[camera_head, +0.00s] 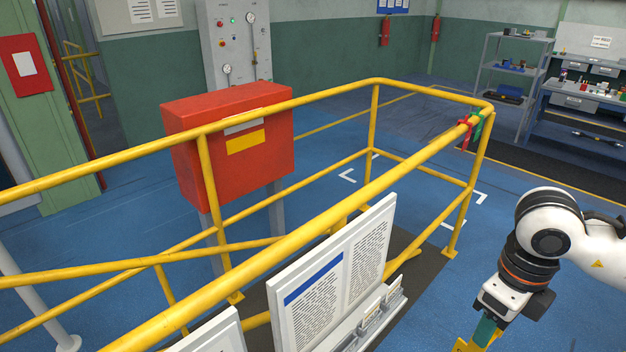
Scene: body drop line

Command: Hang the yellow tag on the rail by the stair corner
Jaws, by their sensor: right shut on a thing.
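My right gripper (488,318) points downward at the lower right and is shut on the yellow tag (466,346), by what shows at the bottom edge. Only a small yellow part of the tag shows; the rest is cut off by the frame. A teal piece sits between the gripper and the yellow; I cannot tell whether it belongs to the tag. The yellow rail (330,207) runs from the lower left to a corner at the upper right. A red tag (466,129) and a green tag (478,130) hang near that corner. My left gripper is not in view.
A white board (335,275) with printed sheets stands in front of the rail. A red box (185,165) on grey legs stands behind the railing at left. Shelves (513,72) and a workbench (597,101) are at the far right. The blue floor right of the rail is clear.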

